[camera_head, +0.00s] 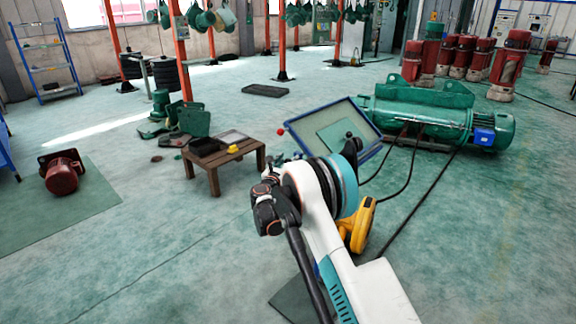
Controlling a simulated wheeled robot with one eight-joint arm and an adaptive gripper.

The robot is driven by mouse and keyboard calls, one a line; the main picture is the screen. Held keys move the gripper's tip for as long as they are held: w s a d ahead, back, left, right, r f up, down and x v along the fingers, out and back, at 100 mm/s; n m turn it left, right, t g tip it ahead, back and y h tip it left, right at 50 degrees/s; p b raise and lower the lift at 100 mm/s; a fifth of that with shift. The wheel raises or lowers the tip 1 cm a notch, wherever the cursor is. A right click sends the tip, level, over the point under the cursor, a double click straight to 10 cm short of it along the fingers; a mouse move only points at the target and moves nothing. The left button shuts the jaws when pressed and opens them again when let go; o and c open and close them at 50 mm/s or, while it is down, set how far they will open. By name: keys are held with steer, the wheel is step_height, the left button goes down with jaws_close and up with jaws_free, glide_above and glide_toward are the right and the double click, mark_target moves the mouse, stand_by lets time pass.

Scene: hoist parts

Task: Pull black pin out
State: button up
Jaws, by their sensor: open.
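My arm (322,200) reaches up from the bottom right to the middle of the picture. Its black and orange joint parts (268,205) show at the left of its white and teal links. I cannot make out gripper fingers; they may be hidden behind the arm. I cannot pick out the black pin for sure. A small dark round knob (349,136) shows in front of a blue-framed tilted panel (374,112), partly behind my arm. A large green hoist (425,108) with a blue box (484,136) lies to the right of that panel.
A low wooden table (214,178) with black and grey trays and a small yellow item stands left of my arm. A yellow part (358,225) is close to my arm's right. Black cables cross the floor. A red motor (61,174) lies far left. Floor at front left is clear.

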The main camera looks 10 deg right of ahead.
steer(key=shift+w+d, duration=0.15)
steer(key=shift+w, duration=0.05)
jaws_close()
steer(key=shift+s+a, duration=0.7)
steer(key=shift+a, duration=0.35)
steer(key=shift+s+a, duration=0.7)
steer(key=shift+a, duration=0.3)
jaws_free()
steer(key=shift+a, duration=0.15)
steer(key=shift+s, duration=0.1)
steer(key=v, duration=1.2)
